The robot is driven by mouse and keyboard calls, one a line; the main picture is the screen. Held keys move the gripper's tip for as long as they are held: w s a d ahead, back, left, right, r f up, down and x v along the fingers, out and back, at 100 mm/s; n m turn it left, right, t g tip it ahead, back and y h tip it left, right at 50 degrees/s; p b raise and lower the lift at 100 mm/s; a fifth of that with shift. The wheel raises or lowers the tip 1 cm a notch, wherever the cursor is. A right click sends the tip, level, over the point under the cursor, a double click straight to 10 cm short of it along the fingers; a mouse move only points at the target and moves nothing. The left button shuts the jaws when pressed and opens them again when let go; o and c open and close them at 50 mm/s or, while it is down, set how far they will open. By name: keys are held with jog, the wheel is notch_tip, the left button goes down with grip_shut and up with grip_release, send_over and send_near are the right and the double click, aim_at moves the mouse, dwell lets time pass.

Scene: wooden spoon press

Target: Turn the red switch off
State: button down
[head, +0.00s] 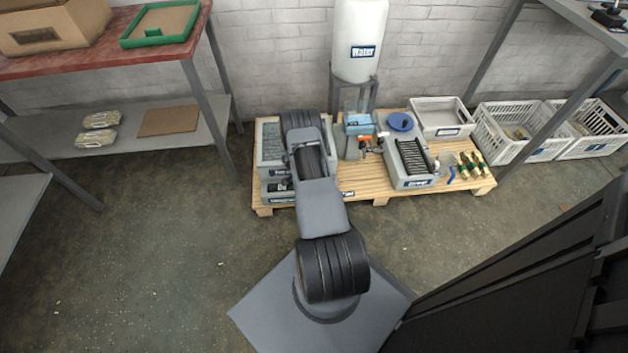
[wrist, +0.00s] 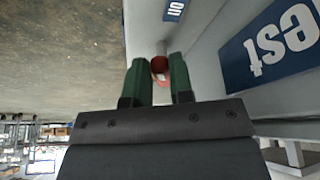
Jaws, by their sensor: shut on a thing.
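The red switch (wrist: 160,66) shows in the wrist view as a small round red knob on a pale grey housing (wrist: 205,50). My gripper (wrist: 158,72) has two green fingers, one on each side of the knob, and is shut on it. The finger tips hide the knob's sides, and I cannot tell which way it is turned. In the head view my arm reaches over a grey unit (head: 268,150) at the left end of the pallet and hides much of it. The switch cannot be made out there.
White crates (head: 512,135) stand to the right. Metal shelves flank the pallet. The floor in front is clear.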

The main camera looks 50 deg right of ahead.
jog(key=c, duration=1)
grip_release()
jog(key=shift+r, duration=0.15)
jog(key=p+v, duration=0.5)
jog(key=v, duration=0.8)
jog(key=shift+r+p, duration=0.3)
jog(key=shift+p, duration=0.05)
jog(key=shift+w, duration=0.15)
